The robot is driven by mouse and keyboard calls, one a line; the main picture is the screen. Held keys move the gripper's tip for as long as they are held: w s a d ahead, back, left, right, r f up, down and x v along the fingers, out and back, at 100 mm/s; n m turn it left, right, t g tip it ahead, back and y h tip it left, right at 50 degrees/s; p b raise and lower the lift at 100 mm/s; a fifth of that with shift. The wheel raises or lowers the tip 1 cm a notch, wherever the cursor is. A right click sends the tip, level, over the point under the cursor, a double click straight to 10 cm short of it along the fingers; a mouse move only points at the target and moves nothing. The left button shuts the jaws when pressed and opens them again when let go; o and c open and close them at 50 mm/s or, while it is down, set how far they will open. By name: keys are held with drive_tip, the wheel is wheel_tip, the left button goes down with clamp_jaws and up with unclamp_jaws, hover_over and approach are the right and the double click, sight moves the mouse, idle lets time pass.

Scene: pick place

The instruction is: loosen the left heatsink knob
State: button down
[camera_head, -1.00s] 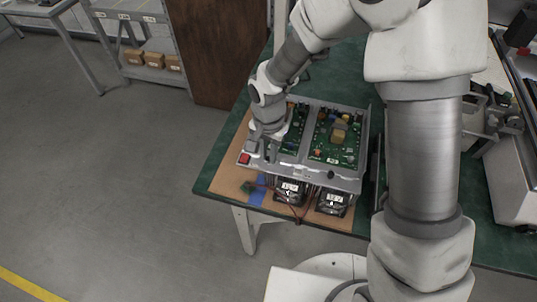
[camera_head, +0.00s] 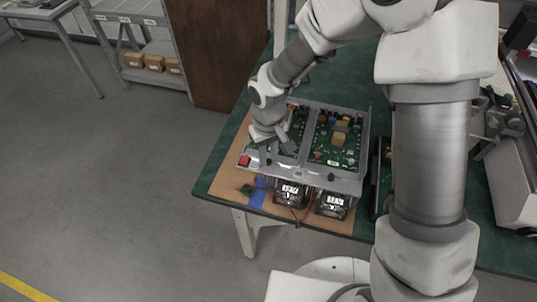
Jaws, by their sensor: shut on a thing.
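A grey metal chassis (camera_head: 352,184) holds two green circuit boards (camera_head: 337,142). Two black heatsink fans with white labels, a left one (camera_head: 289,193) and a right one (camera_head: 331,204), sit at its front edge. A dark right knob (camera_head: 331,177) shows on the front rim above the right fan. My gripper (camera_head: 266,161) points down at the front left of the chassis and is shut on the left heatsink knob, which its fingers mostly hide.
A red switch (camera_head: 244,161) is at the chassis's front left corner. The chassis stands on a brown mat (camera_head: 226,182) on a green table (camera_head: 370,222). Thin wires (camera_head: 298,217) hang by the fans. Another dark board (camera_head: 384,172) stands to the right, partly behind my arm.

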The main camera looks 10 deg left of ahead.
drive_tip(key=n, duration=0.3)
drive_tip(key=shift+n+p, duration=0.3)
drive_tip(key=n+p, duration=0.1)
drive_tip(key=n, duration=0.2)
drive_tip(key=shift+n, duration=0.3)
drive_tip(key=n+p, duration=0.1)
drive_tip(key=n, duration=0.2)
drive_tip(key=shift+n, duration=0.4)
drive_tip(key=n+p, duration=0.2)
drive_tip(key=n, duration=0.2)
drive_tip(key=shift+r, duration=0.1)
drive_tip(key=n+p, duration=0.1)
drive_tip(key=n, duration=0.3)
drive_tip(key=shift+p, duration=0.35)
drive_tip(key=n+p, duration=0.2)
drive_tip(key=n, duration=0.2)
drive_tip(key=shift+n, duration=0.3)
drive_tip(key=n+p, duration=0.2)
drive_tip(key=n, duration=0.1)
drive_tip(key=shift+s+n, duration=0.1)
drive_tip(key=shift+n, duration=0.2)
drive_tip(key=shift+n+p, duration=0.95)
drive_tip(key=shift+n, duration=0.95)
